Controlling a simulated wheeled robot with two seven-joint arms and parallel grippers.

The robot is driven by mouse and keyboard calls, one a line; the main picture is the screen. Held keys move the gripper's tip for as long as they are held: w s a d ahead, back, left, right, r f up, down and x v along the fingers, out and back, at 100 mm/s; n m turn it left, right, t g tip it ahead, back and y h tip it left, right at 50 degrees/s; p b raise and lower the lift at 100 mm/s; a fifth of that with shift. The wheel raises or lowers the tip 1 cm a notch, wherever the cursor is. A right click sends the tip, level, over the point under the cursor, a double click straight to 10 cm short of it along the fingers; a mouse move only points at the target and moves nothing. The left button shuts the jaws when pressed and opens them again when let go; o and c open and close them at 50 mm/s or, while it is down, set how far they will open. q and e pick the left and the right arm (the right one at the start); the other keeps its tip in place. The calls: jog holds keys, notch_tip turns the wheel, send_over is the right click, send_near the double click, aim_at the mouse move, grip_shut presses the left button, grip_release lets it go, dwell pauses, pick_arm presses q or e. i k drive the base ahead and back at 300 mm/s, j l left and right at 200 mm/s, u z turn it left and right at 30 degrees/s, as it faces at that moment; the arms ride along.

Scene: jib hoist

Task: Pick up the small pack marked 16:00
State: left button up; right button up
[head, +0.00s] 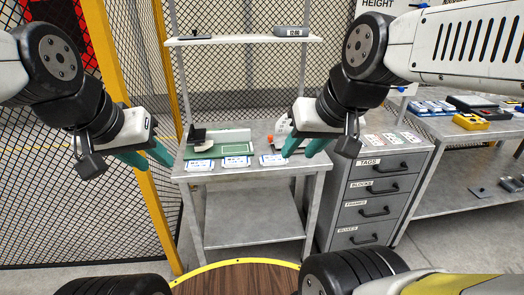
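Several small white-and-blue packs lie along the front edge of the grey table: a left one (200,165), a middle one (236,162) and a right one (271,160). Their markings are too small to read, so I cannot tell which is 16:00. My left gripper (147,158) has its teal fingers apart and empty, left of the table in the picture. My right gripper (306,147) also has its teal fingers apart and empty, just right of the right pack in the picture. It partly hides the table's right end.
The grey table (255,184) holds a green mat (237,150) and a dark device (197,137) behind the packs. A drawer cabinet (372,192) stands to its right, with small cards on top. A shelf (240,40) hangs above. A yellow post (135,110) stands left.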

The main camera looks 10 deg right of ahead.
aim_at(236, 162)
jog(key=i+j, duration=0.75)
jog(key=i+j+z, duration=0.05)
jog(key=j, duration=0.05)
